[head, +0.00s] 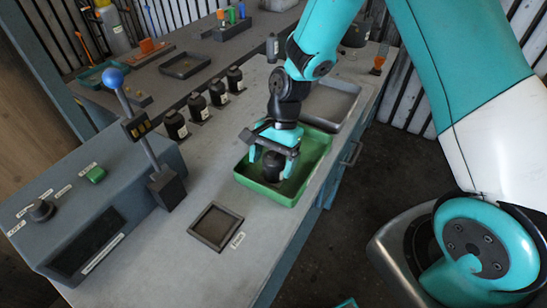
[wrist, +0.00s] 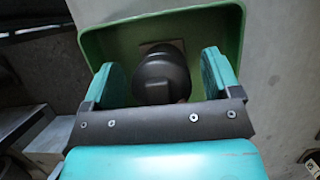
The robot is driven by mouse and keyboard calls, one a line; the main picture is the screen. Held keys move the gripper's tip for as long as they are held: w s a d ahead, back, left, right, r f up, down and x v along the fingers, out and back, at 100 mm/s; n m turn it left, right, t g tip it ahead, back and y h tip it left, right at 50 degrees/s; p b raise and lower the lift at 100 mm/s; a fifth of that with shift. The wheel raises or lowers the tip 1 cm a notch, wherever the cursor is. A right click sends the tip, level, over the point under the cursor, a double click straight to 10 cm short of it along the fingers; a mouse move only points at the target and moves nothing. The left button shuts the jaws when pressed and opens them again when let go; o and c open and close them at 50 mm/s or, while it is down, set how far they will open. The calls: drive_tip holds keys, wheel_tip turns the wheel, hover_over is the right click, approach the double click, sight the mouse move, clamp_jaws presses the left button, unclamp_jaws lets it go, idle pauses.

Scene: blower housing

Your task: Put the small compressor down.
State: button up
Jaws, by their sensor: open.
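The small compressor (head: 273,164) is a dark, rounded unit standing in the green tray (head: 281,194) on the workbench. It also shows in the wrist view (wrist: 162,75), upright inside the tray (wrist: 222,20). My gripper (head: 271,160) is open and reaches down into the tray from above. Its two teal fingers stand on either side of the compressor, with a visible gap on each side in the wrist view (wrist: 163,78). The underside of the compressor is hidden.
Several black bottles (head: 197,106) stand in a row to the left. A grey tray (head: 331,104) lies behind the green one. A small square dark tray (head: 216,226) lies in front. A control box with a blue-knobbed lever (head: 113,79) stands at left. Bare bench (head: 205,165) lies left of the green tray.

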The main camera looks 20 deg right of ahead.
drive_tip(key=a+b+v, duration=0.1)
drive_tip(key=v, duration=1.1)
drive_tip(key=s+a+r+n+t, duration=0.1)
drive_tip(key=s+a+r+n, duration=0.1)
drive_tip(key=s+n, duration=0.4)
drive_tip(key=s+a+r+n+t, duration=0.1)
drive_tip(key=s+a+r+n, duration=0.1)
drive_tip(key=s+r+n, duration=0.3)
drive_tip(key=s+a+r+n, duration=0.2)
drive_tip(key=s+r+n, duration=0.1)
drive_tip(key=s+n, duration=0.4)
drive_tip(key=shift+s+r+t, duration=0.25)
drive_tip(key=shift+s+t, duration=0.15)
drive_tip(key=shift+s, duration=0.75)
